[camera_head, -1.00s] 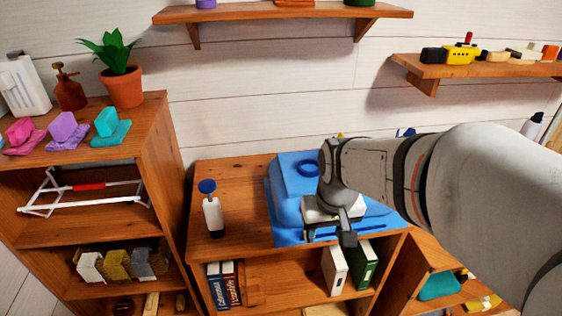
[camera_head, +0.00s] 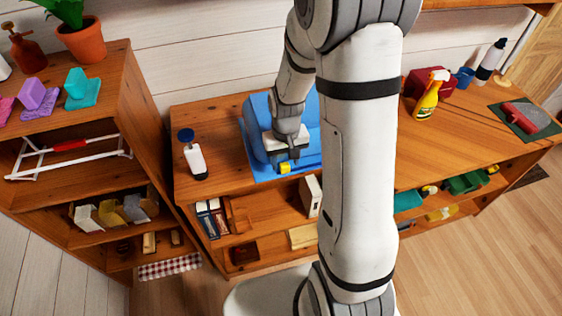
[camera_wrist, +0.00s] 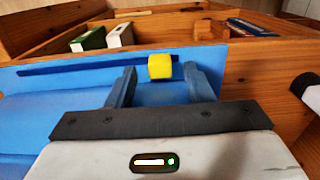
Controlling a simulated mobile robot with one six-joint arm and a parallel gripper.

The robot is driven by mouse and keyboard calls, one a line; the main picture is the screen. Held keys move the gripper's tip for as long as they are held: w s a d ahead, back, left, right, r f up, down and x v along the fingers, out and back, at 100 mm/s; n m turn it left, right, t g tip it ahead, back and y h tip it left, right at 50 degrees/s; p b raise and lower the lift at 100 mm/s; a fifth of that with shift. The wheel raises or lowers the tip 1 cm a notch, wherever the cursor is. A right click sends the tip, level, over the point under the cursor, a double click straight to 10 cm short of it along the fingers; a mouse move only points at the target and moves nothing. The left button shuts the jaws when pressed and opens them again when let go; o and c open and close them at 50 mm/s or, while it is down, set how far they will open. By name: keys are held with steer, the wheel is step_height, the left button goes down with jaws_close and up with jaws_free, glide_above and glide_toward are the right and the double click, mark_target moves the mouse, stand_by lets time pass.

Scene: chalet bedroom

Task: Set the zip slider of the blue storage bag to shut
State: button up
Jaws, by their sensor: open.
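The blue storage bag (camera_head: 258,145) lies on the wooden cabinet top, partly hidden behind my arm. Its yellow zip slider (camera_head: 285,168) sits at the bag's front edge. In the wrist view the yellow slider (camera_wrist: 160,66) stands near the right end of a dark blue zip track (camera_wrist: 75,67) on the blue bag (camera_wrist: 50,105). My gripper (camera_wrist: 161,82) is open, with one finger on each side of the slider's position and visible gaps to both. In the head view my gripper (camera_head: 291,163) points down at the bag's front edge, close to the slider.
A white bottle with a blue top (camera_head: 194,155) stands left of the bag. A yellow spray bottle (camera_head: 427,97) and a red box (camera_head: 420,82) stand to the right. Books (camera_head: 211,218) fill part of the shelf below. The cabinet top right of my arm has free room.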

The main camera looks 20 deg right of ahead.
steer(key=shift+f, duration=1)
steer(key=shift+c, duration=0.6)
jaws_close()
